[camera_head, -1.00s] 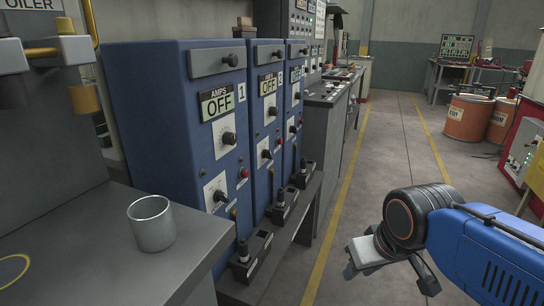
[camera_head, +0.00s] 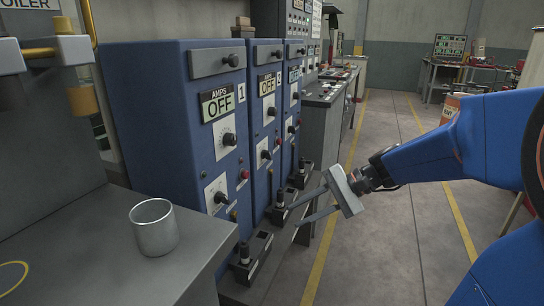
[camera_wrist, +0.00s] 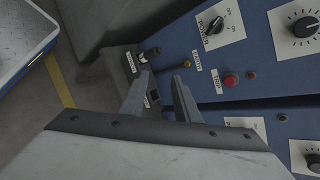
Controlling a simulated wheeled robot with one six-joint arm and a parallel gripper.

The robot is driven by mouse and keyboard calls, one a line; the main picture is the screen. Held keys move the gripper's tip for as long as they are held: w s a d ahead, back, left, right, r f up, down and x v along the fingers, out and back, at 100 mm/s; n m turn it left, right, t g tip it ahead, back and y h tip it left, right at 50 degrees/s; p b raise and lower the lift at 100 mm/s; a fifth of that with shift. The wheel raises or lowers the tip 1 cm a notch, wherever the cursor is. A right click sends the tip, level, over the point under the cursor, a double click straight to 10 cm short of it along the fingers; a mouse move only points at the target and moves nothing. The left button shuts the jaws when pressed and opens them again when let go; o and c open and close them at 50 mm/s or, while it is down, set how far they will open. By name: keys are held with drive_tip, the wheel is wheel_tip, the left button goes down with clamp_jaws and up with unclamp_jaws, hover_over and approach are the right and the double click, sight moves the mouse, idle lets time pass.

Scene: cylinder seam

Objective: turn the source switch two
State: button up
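The second blue source cabinet (camera_head: 262,128) stands between two similar ones, its display (camera_head: 267,84) reading OFF. Its lower dial (camera_head: 265,154) is small in the head view. A black box with an upright lever (camera_head: 281,206) sits on the ledge before it. My gripper (camera_head: 293,216) is open and empty, its fingers reaching left beside this box. In the wrist view, my gripper's spread fingers (camera_wrist: 163,73) are near a dark lever box (camera_wrist: 148,54) and a blue panel with a knob marked POWER, ON and OFF (camera_wrist: 214,26). I cannot tell whether they touch anything.
The first cabinet (camera_head: 176,110) and its lever box (camera_head: 249,257) are nearer. A grey cup (camera_head: 153,227) stands on the near counter. In the wrist view, the panel carries a red button (camera_wrist: 230,81) and a brass toggle.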

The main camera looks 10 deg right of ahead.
drive_tip(key=w+d+r+m+t+y, duration=0.3)
drive_tip(key=w+d+m, duration=0.15)
drive_tip(key=w, duration=0.45)
drive_tip(key=m+t, duration=0.4)
drive_tip(key=t, duration=0.1)
approach(270, 155)
drive_tip(key=shift+n+y, duration=0.25)
drive_tip(key=shift+y, duration=0.15)
drive_tip(key=x, duration=0.8)
drive_tip(key=shift+w+a+f, duration=0.15)
drive_tip(key=shift+w+f, duration=0.05)
drive_tip(key=shift+w, duration=0.2)
drive_tip(key=shift+c, duration=0.2)
clamp_jaws()
